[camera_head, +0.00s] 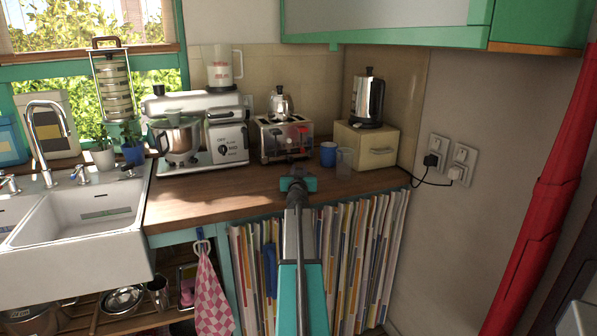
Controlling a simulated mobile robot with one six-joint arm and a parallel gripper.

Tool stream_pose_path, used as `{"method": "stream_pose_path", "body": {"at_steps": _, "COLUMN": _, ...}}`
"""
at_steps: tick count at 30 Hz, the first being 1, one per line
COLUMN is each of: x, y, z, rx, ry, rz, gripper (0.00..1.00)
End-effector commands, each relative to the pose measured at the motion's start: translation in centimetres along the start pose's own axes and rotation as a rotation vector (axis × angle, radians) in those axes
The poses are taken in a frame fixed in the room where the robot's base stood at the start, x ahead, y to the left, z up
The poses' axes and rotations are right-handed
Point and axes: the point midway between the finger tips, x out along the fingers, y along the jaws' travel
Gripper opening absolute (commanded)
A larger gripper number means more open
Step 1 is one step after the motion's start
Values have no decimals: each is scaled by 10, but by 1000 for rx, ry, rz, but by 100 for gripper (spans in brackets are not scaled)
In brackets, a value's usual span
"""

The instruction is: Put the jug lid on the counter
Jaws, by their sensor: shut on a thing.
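My gripper (298,181) reaches forward over the wooden counter (205,200), low and near its front edge, in front of the toaster. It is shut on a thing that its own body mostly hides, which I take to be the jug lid. I cannot make out the lid's shape, or whether it touches the counter.
The mixer (178,140), toaster (284,137), blue cup (328,154), clear glass (344,162) and cream box (366,146) with a kettle (368,98) line the back. Bare counter lies left of my gripper, beside the sink (90,215).

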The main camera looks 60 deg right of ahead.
Motion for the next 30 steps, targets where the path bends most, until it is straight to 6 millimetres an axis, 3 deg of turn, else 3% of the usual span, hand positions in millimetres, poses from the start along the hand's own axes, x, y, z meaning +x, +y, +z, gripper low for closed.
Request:
{"method": "stream_pose_path", "body": {"at_steps": 19, "x": 0, "y": -1, "z": 6, "rx": 0, "ry": 0, "rz": -2, "gripper": 0}}
{"method": "stream_pose_path", "body": {"at_steps": 20, "x": 0, "y": -2, "z": 5, "rx": 0, "ry": 0, "rz": -2, "gripper": 26}}
{"method": "stream_pose_path", "body": {"at_steps": 23, "x": 0, "y": -3, "z": 5, "rx": 0, "ry": 0, "rz": -3, "gripper": 43}}
{"method": "stream_pose_path", "body": {"at_steps": 30, "x": 0, "y": -3, "z": 6, "rx": 0, "ry": 0, "rz": -2, "gripper": 44}}
